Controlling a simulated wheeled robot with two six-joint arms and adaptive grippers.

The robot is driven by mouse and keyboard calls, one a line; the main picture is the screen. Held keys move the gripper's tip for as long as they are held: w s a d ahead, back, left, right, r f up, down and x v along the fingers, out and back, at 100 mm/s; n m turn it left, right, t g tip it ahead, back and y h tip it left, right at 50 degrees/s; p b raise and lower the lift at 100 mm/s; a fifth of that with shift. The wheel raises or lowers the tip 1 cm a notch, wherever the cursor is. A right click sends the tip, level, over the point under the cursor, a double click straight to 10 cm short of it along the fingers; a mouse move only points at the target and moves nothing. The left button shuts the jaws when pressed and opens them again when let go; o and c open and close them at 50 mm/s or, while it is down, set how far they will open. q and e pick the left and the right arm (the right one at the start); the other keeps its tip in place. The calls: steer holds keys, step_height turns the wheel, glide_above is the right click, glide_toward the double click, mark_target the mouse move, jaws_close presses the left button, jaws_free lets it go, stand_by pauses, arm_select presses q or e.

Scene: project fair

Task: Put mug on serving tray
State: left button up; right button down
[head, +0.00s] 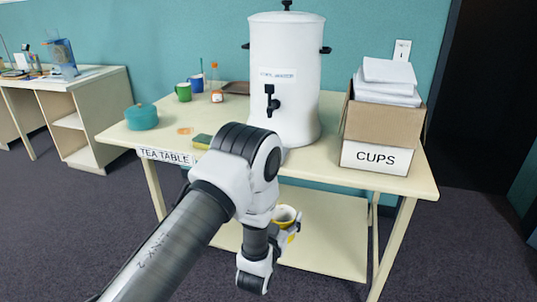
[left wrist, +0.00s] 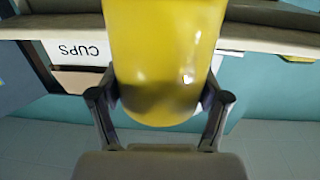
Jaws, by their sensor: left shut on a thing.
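A yellow mug (head: 285,217) with a pale inside is in my left gripper (head: 290,232), in front of the tea table and below its top. In the left wrist view the yellow mug (left wrist: 165,60) fills the middle, with a finger of my left gripper (left wrist: 163,100) against each side. A dark brown serving tray (head: 236,88) lies at the back of the table, partly hidden by the white urn. I cannot see all of its surface. My right gripper is in neither view.
The tea table (head: 330,181) bears a white urn (head: 283,60), a CUPS box (head: 382,130) with papers, a green mug (head: 183,92), a blue mug (head: 197,83), a bottle (head: 217,92), a teal pot (head: 142,117) and a sponge (head: 202,141). A lower shelf (head: 325,235) is below.

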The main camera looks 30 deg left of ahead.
arm_select(q)
steer(key=w+a+r+n+y, duration=0.1)
steer(key=w+a+r, duration=0.1)
steer(key=a+r, duration=0.3)
steer(key=w+a+r+n+y+b, duration=0.1)
steer(key=w+a+r+y, duration=0.1)
steer(key=a+r, duration=0.3)
step_height(320, 180, up, 5)
steer(key=shift+w+a+f+g+b, duration=0.2)
steer(key=shift+a+g+b, duration=0.1)
steer(key=shift+g, duration=0.1)
